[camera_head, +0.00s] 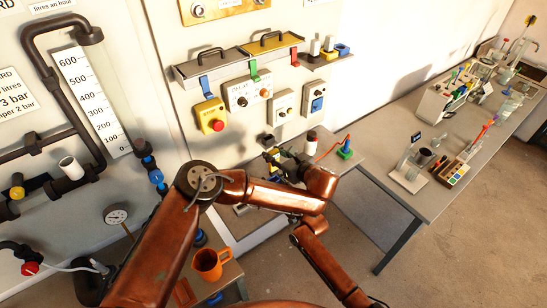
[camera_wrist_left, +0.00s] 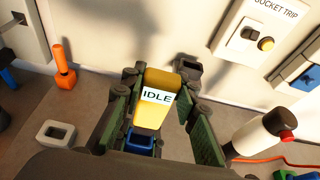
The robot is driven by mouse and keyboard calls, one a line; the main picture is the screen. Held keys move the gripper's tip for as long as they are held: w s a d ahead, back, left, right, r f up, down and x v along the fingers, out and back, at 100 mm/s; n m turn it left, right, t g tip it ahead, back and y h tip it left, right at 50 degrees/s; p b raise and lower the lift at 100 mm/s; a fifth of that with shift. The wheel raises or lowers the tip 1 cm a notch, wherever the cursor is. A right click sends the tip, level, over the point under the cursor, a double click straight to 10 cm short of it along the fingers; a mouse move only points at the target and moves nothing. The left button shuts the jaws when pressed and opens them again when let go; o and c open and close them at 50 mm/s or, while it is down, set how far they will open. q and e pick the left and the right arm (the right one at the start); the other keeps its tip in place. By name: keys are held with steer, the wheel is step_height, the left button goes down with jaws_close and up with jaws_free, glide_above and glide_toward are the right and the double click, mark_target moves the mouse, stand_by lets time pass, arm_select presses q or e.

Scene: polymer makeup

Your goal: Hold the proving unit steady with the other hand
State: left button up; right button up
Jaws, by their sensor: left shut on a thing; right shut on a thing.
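A yellow block with a white IDLE label (camera_wrist_left: 155,97), which looks like the proving unit, stands between the green-padded fingers of my left gripper (camera_wrist_left: 160,110) in the left wrist view. The fingers are shut on its sides. A blue part (camera_wrist_left: 140,142) shows at its near end. In the head view my left gripper (camera_head: 273,156) is at the bench by the wall, small and partly covered by its own wrist. My right arm rises from the lower right in the head view, but its gripper is hidden behind the left forearm.
A white cylinder with a dark and red top (camera_wrist_left: 258,137) stands close right of the gripper, with an orange lead beyond. Wall switch boxes (camera_head: 246,92) stand above. An orange mug (camera_head: 208,264) is below.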

steer(key=o, duration=1.5)
steer(key=shift+c, duration=0.2)
steer(key=v, duration=1.2)
